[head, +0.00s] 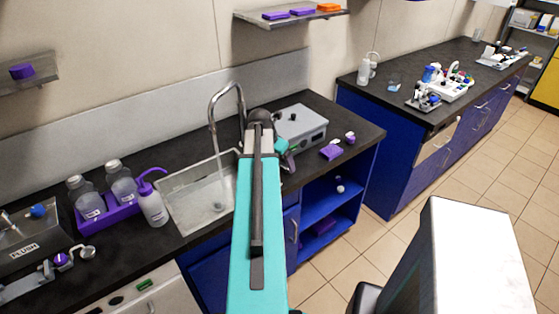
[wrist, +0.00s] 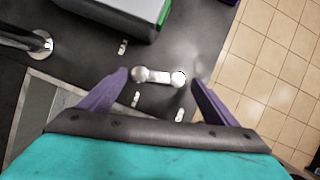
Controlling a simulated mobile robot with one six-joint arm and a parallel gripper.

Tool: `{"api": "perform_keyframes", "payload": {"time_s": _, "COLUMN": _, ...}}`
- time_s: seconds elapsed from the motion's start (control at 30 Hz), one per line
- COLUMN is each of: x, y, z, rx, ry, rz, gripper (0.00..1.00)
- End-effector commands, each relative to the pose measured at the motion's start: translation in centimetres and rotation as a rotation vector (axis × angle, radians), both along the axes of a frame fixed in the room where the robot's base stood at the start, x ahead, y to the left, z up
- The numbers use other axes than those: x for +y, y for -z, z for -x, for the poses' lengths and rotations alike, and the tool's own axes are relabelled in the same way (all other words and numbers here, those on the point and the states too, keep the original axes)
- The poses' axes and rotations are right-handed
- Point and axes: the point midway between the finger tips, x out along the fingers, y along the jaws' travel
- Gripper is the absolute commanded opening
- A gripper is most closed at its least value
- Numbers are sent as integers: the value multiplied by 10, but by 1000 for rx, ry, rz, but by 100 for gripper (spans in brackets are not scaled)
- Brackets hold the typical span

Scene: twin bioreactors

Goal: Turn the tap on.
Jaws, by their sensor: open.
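The curved metal tap (head: 212,104) rises behind the sink (head: 178,200) in the head view. A thin pale stream, looking like running water, falls from its spout into the basin. The wrist view shows the round tap base (wrist: 42,43) at upper left. A small metal handle with a rounded knob at each end (wrist: 158,76) lies on the dark counter. My gripper (wrist: 158,79) is open, its two purple fingers on either side of the handle with gaps showing.
A grey box device (head: 302,124) stands on the counter just beyond my gripper; it also shows in the wrist view (wrist: 125,12). A purple rack of bottles (head: 108,212) and a wash bottle (head: 152,205) stand left of the sink. The tiled floor (wrist: 262,70) is at right.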

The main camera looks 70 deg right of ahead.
Motion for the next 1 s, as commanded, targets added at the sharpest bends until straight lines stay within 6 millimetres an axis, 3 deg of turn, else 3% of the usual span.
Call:
{"api": "perform_keyframes", "payload": {"time_s": 0.4, "x": -1, "y": 3, "z": 1, "rx": 0, "ry": 1, "rz": 1, "gripper": 81}}
{"api": "perform_keyframes", "payload": {"time_s": 0.73, "x": -1, "y": 3, "z": 1, "rx": 1, "ry": 1, "rz": 1, "gripper": 25}}
{"api": "perform_keyframes", "payload": {"time_s": 1.0, "x": -5, "y": 3, "z": 8, "rx": 2, "ry": 25, "rz": -1, "gripper": 24}}
